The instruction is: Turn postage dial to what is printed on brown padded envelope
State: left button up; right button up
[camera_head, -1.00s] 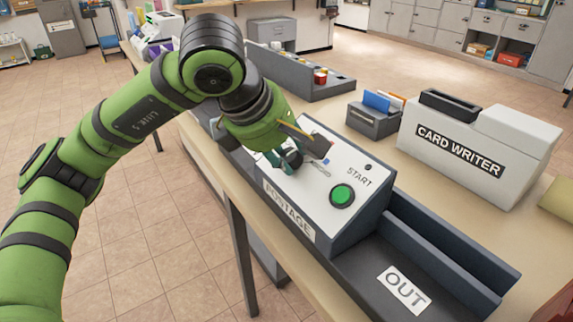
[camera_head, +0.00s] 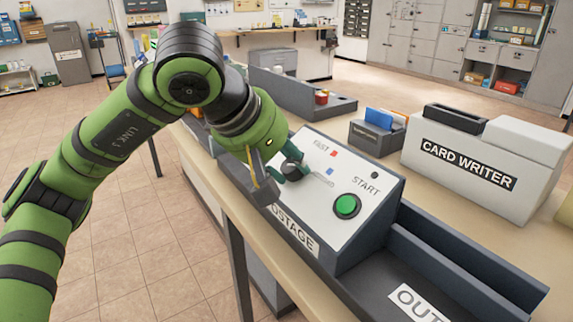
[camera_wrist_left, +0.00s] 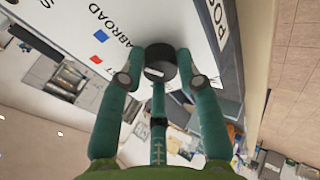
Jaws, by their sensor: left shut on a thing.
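The postage machine (camera_head: 350,240) has a white sloped panel with a black round dial (camera_head: 292,168). My left gripper (camera_head: 283,174) is shut on the dial, its green fingers around the knob. In the left wrist view the dial (camera_wrist_left: 160,55) sits between the fingertips, and its white mark faces the lower left of the picture. I cannot identify the brown padded envelope. My right gripper is not in view.
A green START button (camera_head: 347,206) is right of the dial. A dark OUT tray (camera_head: 460,255) adjoins the machine. The card writer (camera_head: 470,165) and a small holder with blue cards (camera_head: 375,130) stand behind on the counter. A tan thing is cut off at the right edge.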

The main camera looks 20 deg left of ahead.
pick_arm(q)
jog(key=shift+s+f, duration=0.1)
jog(key=shift+f, duration=0.15)
jog(key=o, duration=1.1)
jog(key=shift+a+r, duration=0.1)
jog(key=shift+s+r, duration=0.15)
jog(key=shift+r, duration=0.35)
jog(key=v, duration=1.1)
jog(key=shift+s+a+f, duration=0.1)
jog(key=shift+a, duration=0.05)
